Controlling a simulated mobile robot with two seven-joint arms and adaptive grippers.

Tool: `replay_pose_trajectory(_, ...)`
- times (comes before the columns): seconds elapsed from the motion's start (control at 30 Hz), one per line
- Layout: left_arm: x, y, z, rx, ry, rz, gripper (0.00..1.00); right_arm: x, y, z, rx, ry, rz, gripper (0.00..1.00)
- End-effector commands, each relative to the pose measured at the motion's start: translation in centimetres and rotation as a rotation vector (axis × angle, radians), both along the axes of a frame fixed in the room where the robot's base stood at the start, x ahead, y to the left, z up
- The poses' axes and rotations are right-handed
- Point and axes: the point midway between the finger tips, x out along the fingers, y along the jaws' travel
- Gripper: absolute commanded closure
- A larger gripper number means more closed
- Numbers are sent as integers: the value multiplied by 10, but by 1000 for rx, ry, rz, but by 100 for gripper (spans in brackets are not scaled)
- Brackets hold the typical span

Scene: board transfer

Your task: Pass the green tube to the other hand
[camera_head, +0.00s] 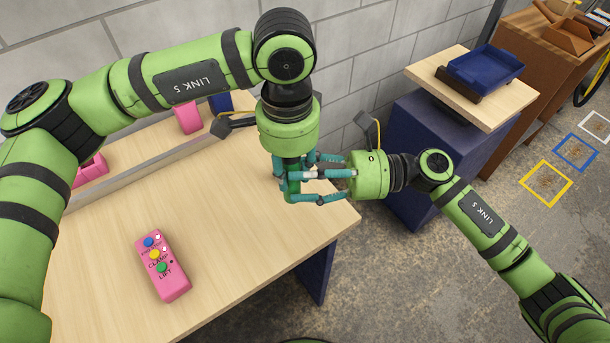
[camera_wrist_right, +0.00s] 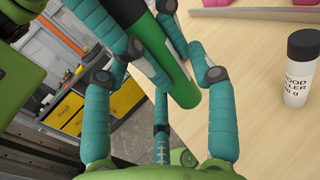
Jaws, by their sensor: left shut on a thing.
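The green tube (camera_wrist_right: 182,85) slants through the right wrist view, with a pale band near its upper part. In the head view only a little of the tube (camera_head: 293,188) shows among the fingers. The fingers overlap, so I cannot tell whether the right gripper grips the tube. The right fingers (camera_wrist_right: 160,75) lie on both sides of it.
A pink button box (camera_head: 172,283) lies on the wooden table (camera_head: 110,250). A white bottle with a black cap (camera_wrist_right: 300,75) stands on the wooden surface. A blue tray (camera_head: 487,65) sits on a stand at back right. Floor squares (camera_head: 545,184) lie at far right.

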Motion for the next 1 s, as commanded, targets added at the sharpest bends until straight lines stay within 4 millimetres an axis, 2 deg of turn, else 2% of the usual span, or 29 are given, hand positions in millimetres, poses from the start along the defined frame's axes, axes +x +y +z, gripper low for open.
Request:
replay_pose_trajectory(0.03,3,0,1,-4,-8,4,100,-5,2,1,3,0,18,78)
replay_pose_trajectory(0.3,4,-1,1,-7,-13,5,100,-8,4,1,5,0,28,81)
replay_pose_trajectory(0.4,4,-2,1,-9,-13,4,100,-9,4,1,6,0,30,89)
replay_pose_trajectory(0.5,4,-2,2,-10,-13,3,100,-9,5,1,7,1,31,90)
replay_pose_trajectory(0.53,4,-2,2,-11,-13,3,66,-9,5,2,8,2,31,90)
replay_pose_trajectory(0.6,4,-2,2,-11,-13,2,42,-9,5,2,9,2,31,90)
replay_pose_trajectory(1.0,5,-3,6,-13,-17,3,42,-10,5,1,8,3,31,90)
